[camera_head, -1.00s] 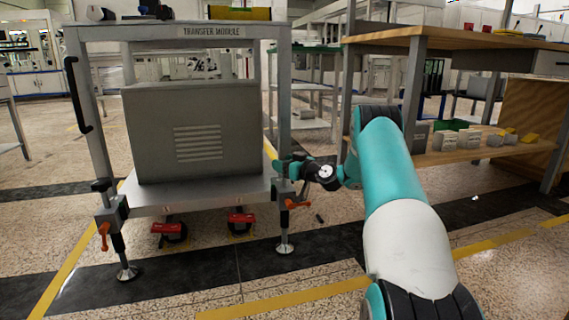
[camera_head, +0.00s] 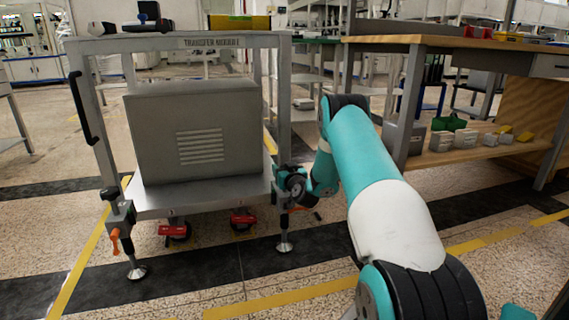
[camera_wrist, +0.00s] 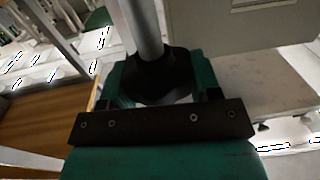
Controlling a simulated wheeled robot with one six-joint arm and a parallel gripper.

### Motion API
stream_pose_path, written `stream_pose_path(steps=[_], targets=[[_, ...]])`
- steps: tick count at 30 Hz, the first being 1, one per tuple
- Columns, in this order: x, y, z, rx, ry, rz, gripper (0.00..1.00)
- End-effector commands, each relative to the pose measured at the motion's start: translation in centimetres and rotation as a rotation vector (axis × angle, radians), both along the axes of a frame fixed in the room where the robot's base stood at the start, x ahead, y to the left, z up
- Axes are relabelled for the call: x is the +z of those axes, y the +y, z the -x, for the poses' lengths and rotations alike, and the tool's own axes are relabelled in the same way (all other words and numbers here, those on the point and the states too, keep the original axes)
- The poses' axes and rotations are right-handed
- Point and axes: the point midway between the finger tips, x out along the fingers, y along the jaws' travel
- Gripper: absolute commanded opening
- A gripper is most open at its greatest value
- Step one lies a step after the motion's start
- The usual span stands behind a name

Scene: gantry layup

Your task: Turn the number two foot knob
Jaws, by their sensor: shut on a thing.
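The steel cart marked TRANSFER MODULE (camera_head: 212,42) stands at left. A black foot knob (camera_wrist: 158,72) on a grey post sits between my green fingers in the wrist view. My gripper (camera_wrist: 160,92) is shut on it. In the head view my gripper (camera_head: 281,176) is at the cart's right front leg, above its levelling foot (camera_head: 284,246), and the arm hides the knob there. The left front leg has a similar black knob (camera_head: 109,194) with an orange lever (camera_head: 115,240). I cannot read a foot number.
Two red caster pedals (camera_head: 172,230) (camera_head: 242,219) show under the cart shelf. A grey vented box (camera_head: 195,130) stands on that shelf. A wooden workbench (camera_head: 440,42) with a lower shelf stands at right. The floor in front of the cart is clear.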

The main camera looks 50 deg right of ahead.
Motion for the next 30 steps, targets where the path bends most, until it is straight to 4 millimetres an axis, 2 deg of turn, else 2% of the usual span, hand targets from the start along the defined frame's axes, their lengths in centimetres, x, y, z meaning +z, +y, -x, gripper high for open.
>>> stream_pose_path(steps=[13, 14, 16, 17, 26, 30], targets=[[0.0, -0.1, 0.1, -0.012, -0.001, 0.000, 0.33], [0.0, -0.1, 0.1, -0.012, -0.001, 0.000, 0.64], [0.0, -0.1, 0.1, -0.011, -0.001, 0.000, 0.80], [0.0, -0.1, 0.1, -0.011, -0.001, 0.000, 0.83], [-0.1, 0.1, 0.0, -0.009, -0.001, 0.000, 0.83], [-0.3, 1.3, 0.2, 0.000, 0.001, 0.000, 0.83]])
